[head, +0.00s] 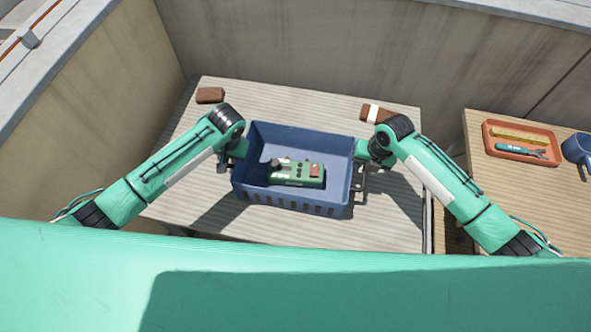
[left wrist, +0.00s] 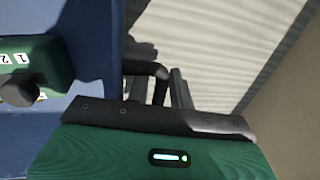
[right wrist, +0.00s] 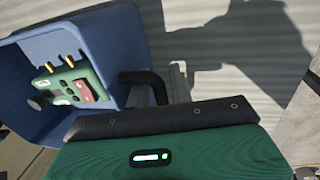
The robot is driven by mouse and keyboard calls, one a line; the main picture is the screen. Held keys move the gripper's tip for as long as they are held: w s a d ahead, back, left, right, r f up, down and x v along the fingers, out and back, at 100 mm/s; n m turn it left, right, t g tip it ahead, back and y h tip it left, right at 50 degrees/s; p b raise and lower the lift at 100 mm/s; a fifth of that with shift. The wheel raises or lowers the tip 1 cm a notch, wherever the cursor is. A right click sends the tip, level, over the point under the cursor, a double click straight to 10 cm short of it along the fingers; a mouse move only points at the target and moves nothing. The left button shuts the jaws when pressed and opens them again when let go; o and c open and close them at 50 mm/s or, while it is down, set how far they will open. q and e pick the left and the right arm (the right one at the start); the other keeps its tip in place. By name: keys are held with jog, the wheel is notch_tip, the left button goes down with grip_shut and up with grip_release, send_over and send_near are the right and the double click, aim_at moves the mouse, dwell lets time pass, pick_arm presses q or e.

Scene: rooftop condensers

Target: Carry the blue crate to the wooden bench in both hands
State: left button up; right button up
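The blue crate (head: 290,204) is over the grey slatted table (head: 390,230), with a green device (head: 296,172) with a red part inside it. I cannot tell whether its base touches the table. My left gripper (head: 240,149) is at the crate's left side, its fingers close around the black handle (left wrist: 145,68). My right gripper (head: 360,150) is at the right side, its fingers close around the other black handle (right wrist: 145,78). The handles partly hide the fingers in the wrist views. The wooden bench (head: 480,190) stands at the right.
An orange tray (head: 490,148) with a pliers-like tool and a blue mug (head: 578,150) are at the bench's back. A brown block (head: 210,95) and a brown block with a white band (head: 376,113) lie at the table's back. Walls stand behind and at the left.

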pick_arm(q)
jog(key=shift+f, duration=0.25)
pick_arm(e)
jog(key=shift+f, duration=0.25)
pick_arm(q)
grip_shut()
pick_arm(e)
grip_shut()
pick_arm(q)
jog(key=shift+r, duration=0.3)
pick_arm(e)
jog(key=shift+w+r, duration=0.1)
jog(key=shift+r, duration=0.2)
